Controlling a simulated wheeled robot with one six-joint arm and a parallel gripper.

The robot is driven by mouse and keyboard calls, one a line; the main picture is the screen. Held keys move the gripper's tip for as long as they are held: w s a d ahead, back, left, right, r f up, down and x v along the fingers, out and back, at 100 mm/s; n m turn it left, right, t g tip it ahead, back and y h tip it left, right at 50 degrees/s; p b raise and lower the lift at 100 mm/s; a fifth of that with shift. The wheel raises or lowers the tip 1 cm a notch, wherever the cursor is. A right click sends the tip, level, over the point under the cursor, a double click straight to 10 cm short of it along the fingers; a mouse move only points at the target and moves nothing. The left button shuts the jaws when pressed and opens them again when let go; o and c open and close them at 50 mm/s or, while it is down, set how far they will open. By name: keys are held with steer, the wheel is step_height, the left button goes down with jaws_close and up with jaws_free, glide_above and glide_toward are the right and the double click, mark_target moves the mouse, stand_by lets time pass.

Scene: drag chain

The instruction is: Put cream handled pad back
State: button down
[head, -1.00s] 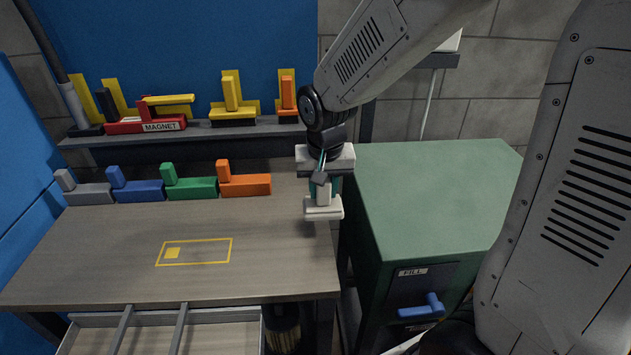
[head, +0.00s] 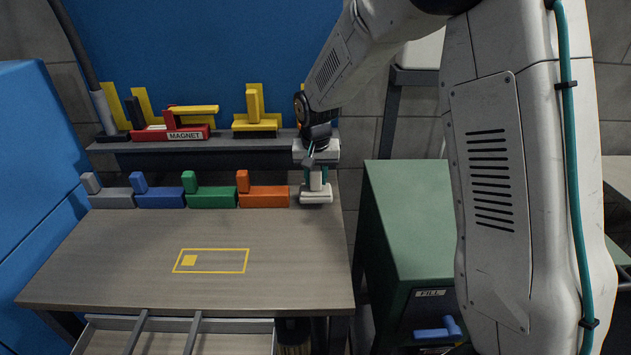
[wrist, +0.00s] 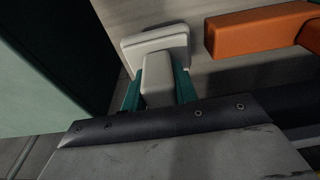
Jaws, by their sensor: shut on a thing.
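The cream handled pad (head: 316,195) is at the back right corner of the table (head: 130,285), just right of the orange handled pad (head: 265,196). My gripper (head: 316,178) is shut on its upright handle from above. In the wrist view the teal fingers (wrist: 158,88) flank the cream handle, and the cream pad's base (wrist: 155,43) sticks out beyond them, near the table's edge. The orange pad (wrist: 260,30) is apart from it there. I cannot tell whether the cream pad touches the table.
Grey (head: 110,200), blue (head: 160,197) and green (head: 212,197) handled pads continue the row leftward. A yellow outline (head: 212,261) marks the otherwise clear tabletop. A shelf (head: 200,146) with a red magnet block runs behind. A green cabinet (head: 415,220) stands right, across a dark gap.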

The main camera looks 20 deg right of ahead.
steer(key=shift+f, duration=0.8)
steer(key=shift+f, duration=0.1)
steer(key=c, duration=1.1)
jaws_free()
